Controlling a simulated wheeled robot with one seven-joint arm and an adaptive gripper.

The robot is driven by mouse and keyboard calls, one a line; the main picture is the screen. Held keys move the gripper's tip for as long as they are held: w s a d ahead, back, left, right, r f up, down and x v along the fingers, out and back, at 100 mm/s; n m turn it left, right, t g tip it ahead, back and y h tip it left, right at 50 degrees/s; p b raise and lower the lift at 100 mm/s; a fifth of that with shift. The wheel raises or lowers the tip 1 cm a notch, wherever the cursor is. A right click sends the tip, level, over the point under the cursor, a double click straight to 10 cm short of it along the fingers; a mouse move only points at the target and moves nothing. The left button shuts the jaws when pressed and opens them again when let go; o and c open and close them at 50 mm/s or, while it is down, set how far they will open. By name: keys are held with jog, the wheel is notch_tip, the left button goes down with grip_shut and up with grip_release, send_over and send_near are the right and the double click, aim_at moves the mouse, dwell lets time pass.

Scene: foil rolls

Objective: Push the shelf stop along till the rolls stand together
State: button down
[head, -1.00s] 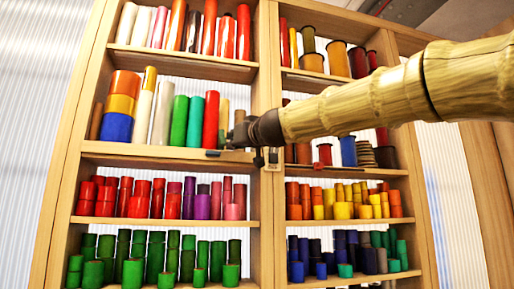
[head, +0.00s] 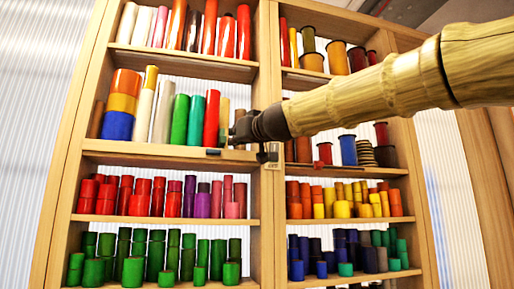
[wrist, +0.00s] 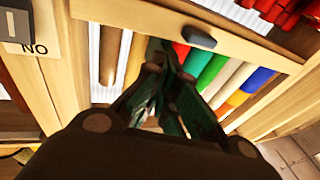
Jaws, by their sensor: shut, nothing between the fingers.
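Foil rolls stand on the second shelf from the top in the left bay: a blue-orange-red stack (head: 121,104), white rolls (head: 163,112), green rolls (head: 180,119) and a red roll (head: 211,117). My gripper (head: 233,136) is at this shelf's right part, just right of the red roll and in front of a tan roll (head: 224,112). In the wrist view its fingers (wrist: 163,62) are closed together with nothing visible between them. A small dark block (head: 213,152) sits on the shelf's front edge; it also shows in the wrist view (wrist: 199,37). I cannot tell if it is the stop.
A wooden upright (head: 268,205) divides the bays, close to my gripper. A label reading "NO" (wrist: 25,42) is on the wood. Shelves below hold red rolls (head: 140,198) and green rolls (head: 155,255). Spools (head: 347,150) stand in the right bay.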

jog(key=shift+s+d+b, duration=0.15)
jog(key=shift+s+d, duration=0.05)
jog(key=shift+s, duration=0.35)
jog(key=shift+s+d+b, duration=0.15)
jog(key=shift+s+d, duration=0.05)
jog(key=shift+s, duration=0.3)
jog(key=p+v, duration=0.3)
jog(key=v, duration=0.2)
dwell(0.4)
dwell(0.5)
